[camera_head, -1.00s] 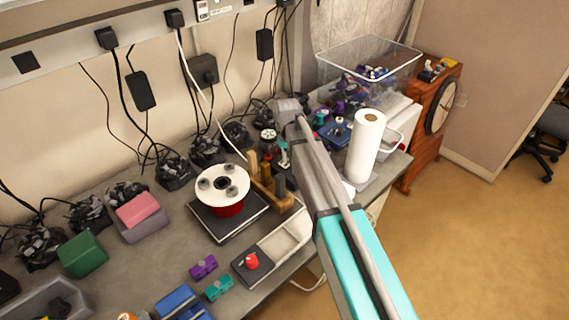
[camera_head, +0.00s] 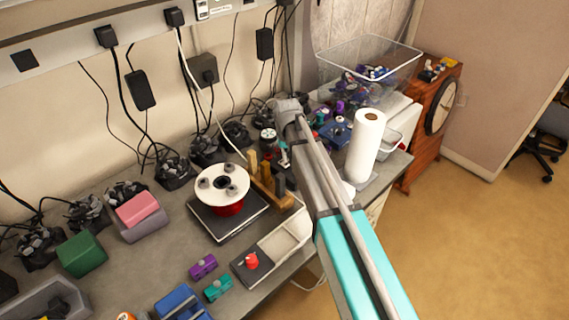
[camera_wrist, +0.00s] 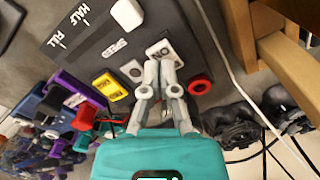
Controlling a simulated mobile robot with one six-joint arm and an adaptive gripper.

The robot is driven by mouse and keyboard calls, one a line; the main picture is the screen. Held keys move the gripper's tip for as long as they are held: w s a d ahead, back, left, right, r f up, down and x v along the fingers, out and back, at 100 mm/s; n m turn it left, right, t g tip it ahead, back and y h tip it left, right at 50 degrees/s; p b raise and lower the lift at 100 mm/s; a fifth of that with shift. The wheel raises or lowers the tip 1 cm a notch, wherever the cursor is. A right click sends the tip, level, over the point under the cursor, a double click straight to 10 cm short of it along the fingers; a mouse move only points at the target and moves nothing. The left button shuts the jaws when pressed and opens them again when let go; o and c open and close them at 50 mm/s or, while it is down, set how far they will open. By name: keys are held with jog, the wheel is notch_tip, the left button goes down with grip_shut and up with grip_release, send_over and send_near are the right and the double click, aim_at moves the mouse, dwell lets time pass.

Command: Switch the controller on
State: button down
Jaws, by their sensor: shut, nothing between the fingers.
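The controller (camera_wrist: 94,46) is a dark panel in the wrist view, labelled FULL, HALF and SPEED. It has a white knob (camera_wrist: 129,14) beside SPEED, a white marked switch plate (camera_wrist: 162,51), a smaller pale plate (camera_wrist: 132,70), a yellow part (camera_wrist: 110,86) and a red ring-shaped part (camera_wrist: 200,86). My gripper (camera_wrist: 160,68) has its grey fingers shut and empty, with the tips just below the white switch plate. I cannot tell whether they touch it. In the head view I cannot make out the controller clearly around my wrist.
Purple, blue and red parts (camera_wrist: 62,100) crowd the left of the wrist view; a white cable and black adapters (camera_wrist: 236,122) lie at right. In the head view, a filament spool (camera_head: 223,184), wooden block (camera_head: 268,182) and paper roll (camera_head: 366,145) stand near my arm.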

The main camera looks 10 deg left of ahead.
aim_at(287, 164)
jog(key=shift+f+b, duration=1.1)
jog(key=shift+f, duration=0.1)
dwell(1.0)
jog(key=shift+r, duration=0.2)
jog(key=shift+r+p, duration=3.4)
jog(key=shift+p, duration=0.15)
jog(key=s+d+m, duration=0.1)
jog(key=s+d, duration=0.5)
jog(key=d, duration=0.3)
jog(key=s+d+m, duration=0.2)
jog(key=s+d, duration=0.4)
jog(key=d, duration=0.4)
jog(key=s+d+f+m+b, duration=0.1)
jog(key=s+d, duration=0.5)
jog(key=d, duration=0.4)
jog(key=shift+s, duration=0.4)
